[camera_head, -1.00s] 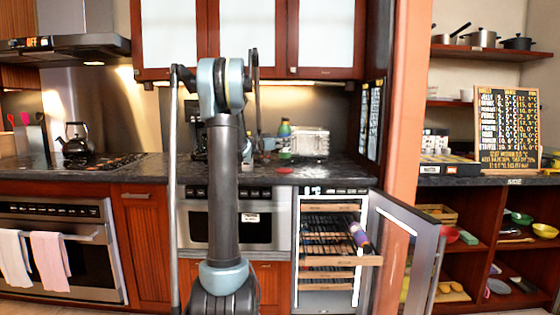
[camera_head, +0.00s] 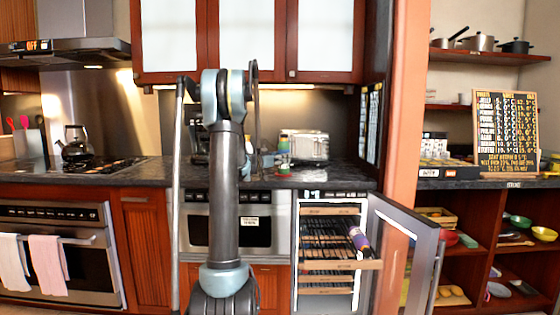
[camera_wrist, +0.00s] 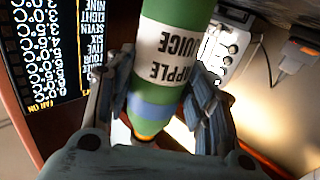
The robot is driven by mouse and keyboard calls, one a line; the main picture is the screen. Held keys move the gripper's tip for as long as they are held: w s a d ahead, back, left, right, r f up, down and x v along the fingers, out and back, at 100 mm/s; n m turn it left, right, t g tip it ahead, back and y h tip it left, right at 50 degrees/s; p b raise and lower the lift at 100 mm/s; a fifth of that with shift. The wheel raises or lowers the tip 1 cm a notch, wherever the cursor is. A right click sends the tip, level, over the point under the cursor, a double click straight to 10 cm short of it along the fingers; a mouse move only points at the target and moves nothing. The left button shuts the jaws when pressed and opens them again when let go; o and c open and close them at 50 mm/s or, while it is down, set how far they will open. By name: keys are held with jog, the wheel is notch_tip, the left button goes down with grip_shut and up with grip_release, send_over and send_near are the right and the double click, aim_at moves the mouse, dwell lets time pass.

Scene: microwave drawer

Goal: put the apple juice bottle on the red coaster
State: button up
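The apple juice bottle (camera_head: 284,152) is green with a white label and stands upright over the dark counter in the head view. In the wrist view the bottle (camera_wrist: 166,65) fills the middle, with its label upside down. My gripper (camera_wrist: 160,90) has a finger on each side of the bottle, both seeming to press on it. In the head view my gripper is small and partly hidden by my arm, just left of the bottle. The red coaster is hard to make out now; the bottle's base is at or just above its spot, and contact cannot be told.
A silver toaster (camera_head: 308,146) stands close behind and right of the bottle. A coffee machine (camera_head: 197,140) is at the left, behind my arm. Below, an open wine fridge (camera_head: 330,210) has its door (camera_head: 404,240) swung out. A tall menu board (camera_head: 506,130) stands right.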

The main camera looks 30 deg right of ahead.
jog(key=shift+o, duration=1.4)
